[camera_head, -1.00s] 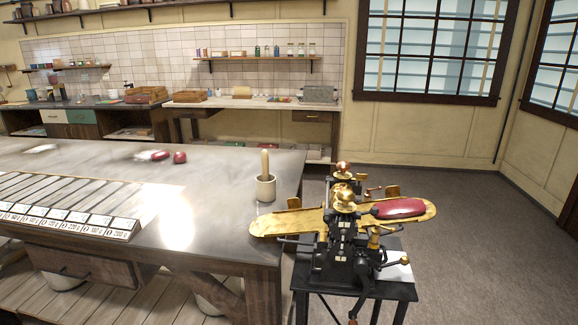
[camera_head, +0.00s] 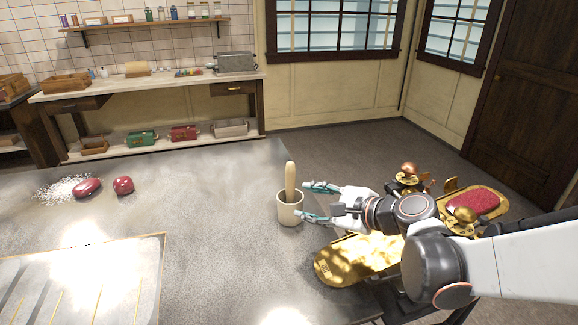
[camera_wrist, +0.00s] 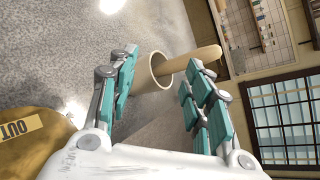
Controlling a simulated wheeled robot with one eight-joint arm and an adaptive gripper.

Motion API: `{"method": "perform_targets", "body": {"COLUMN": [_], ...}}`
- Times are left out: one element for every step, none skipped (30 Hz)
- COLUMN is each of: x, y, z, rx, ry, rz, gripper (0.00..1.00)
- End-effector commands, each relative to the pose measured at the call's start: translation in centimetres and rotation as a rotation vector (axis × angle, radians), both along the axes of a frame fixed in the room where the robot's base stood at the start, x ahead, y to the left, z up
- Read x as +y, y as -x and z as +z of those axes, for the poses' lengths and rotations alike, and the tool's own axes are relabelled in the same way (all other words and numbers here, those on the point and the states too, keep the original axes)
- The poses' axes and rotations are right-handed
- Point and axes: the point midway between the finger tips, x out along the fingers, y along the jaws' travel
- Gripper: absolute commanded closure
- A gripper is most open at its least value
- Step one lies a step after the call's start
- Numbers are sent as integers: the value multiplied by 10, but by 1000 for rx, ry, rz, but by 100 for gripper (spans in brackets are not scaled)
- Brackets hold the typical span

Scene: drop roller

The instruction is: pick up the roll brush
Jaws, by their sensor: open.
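The roll brush (camera_head: 291,178) stands in a pale cup (camera_head: 289,210) near the right edge of the stone-topped table. Its wooden handle sticks up out of the cup; its lower end is hidden inside. My gripper (camera_head: 306,201) is open, with its teal fingers pointing left at the cup from the right side. In the wrist view, the cup (camera_wrist: 147,77) shows between and beyond the open fingers of my gripper (camera_wrist: 158,80). The handle (camera_wrist: 197,58) there leans out past the right fingertip. The fingers are not closed on the handle.
A brass machine (camera_head: 345,262) with a red slab (camera_head: 474,202) stands beside the table, under my arm. Two red lumps (camera_head: 87,188) (camera_head: 123,185) and white powder lie on the table at left. A framed tray (camera_head: 80,285) lies at front left. The table left of the cup is clear.

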Motion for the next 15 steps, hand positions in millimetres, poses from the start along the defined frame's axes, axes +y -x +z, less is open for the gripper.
{"method": "perform_targets", "body": {"x": [2, 3, 4, 5, 5, 5, 5, 5, 4, 4, 3, 3, 2, 2, 2], "y": [-12, -18, -25, -30, -34, -39, -42, -45, -49, -51, -52, -54, -55, -56, -57], "z": [3, 5, 6, 8, 9, 10, 10, 11, 12, 12, 12, 13, 13, 13, 13], "rx": [37, 60, 93, 116, 138, 167, 187, 206, 229, 243, 257, 272, 280, 288, 297], "ry": [-105, -170, -255, -316, -374, -446, -495, -541, -597, -632, -665, -699, -720, -736, -755], "rz": [-28, -43, -61, -72, -82, -93, -100, -106, -111, -115, -117, -120, -122, -123, -123], "gripper": [54, 54, 54, 54, 54, 54, 54, 54, 54, 54, 54, 54, 54, 54, 54]}}
